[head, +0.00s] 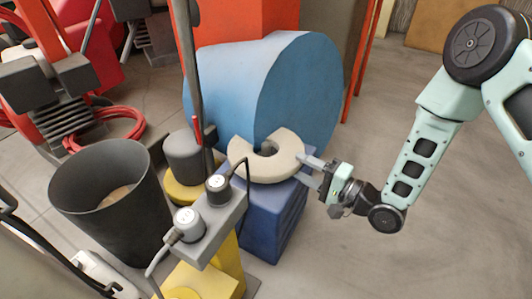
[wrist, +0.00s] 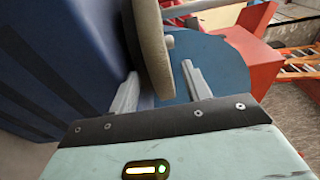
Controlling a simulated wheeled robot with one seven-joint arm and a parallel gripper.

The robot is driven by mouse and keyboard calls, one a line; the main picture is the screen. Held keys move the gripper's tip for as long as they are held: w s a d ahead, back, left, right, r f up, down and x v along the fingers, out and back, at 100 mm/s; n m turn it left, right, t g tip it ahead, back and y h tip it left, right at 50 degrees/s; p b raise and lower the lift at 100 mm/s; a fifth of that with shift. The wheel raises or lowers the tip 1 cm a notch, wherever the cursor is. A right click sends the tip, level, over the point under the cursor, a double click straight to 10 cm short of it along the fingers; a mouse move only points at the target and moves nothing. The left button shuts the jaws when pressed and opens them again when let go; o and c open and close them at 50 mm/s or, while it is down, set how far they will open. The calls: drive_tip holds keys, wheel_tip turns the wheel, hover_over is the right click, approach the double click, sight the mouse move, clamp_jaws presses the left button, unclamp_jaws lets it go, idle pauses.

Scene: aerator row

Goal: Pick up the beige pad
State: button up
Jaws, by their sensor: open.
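The beige pad (head: 282,167) is a thick, C-shaped piece lying on top of a dark blue box (head: 270,222). In the wrist view the pad's edge (wrist: 152,50) shows as a curved band just ahead of my fingers. My gripper (head: 306,171) is at the pad's right end, with its fingers pointing left toward it. In the wrist view my gripper (wrist: 160,82) is open, and the near part of the pad lies between the lines of the two fingers. I cannot tell whether either finger touches the pad.
A large blue cylinder (head: 300,90) stands right behind the pad. A grey post, a socket box (head: 210,215) with plugs and a black cable stand close on the left. A black bin (head: 110,200) is further left. The floor (head: 400,265) at right is clear.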

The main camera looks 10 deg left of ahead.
clamp_jaws()
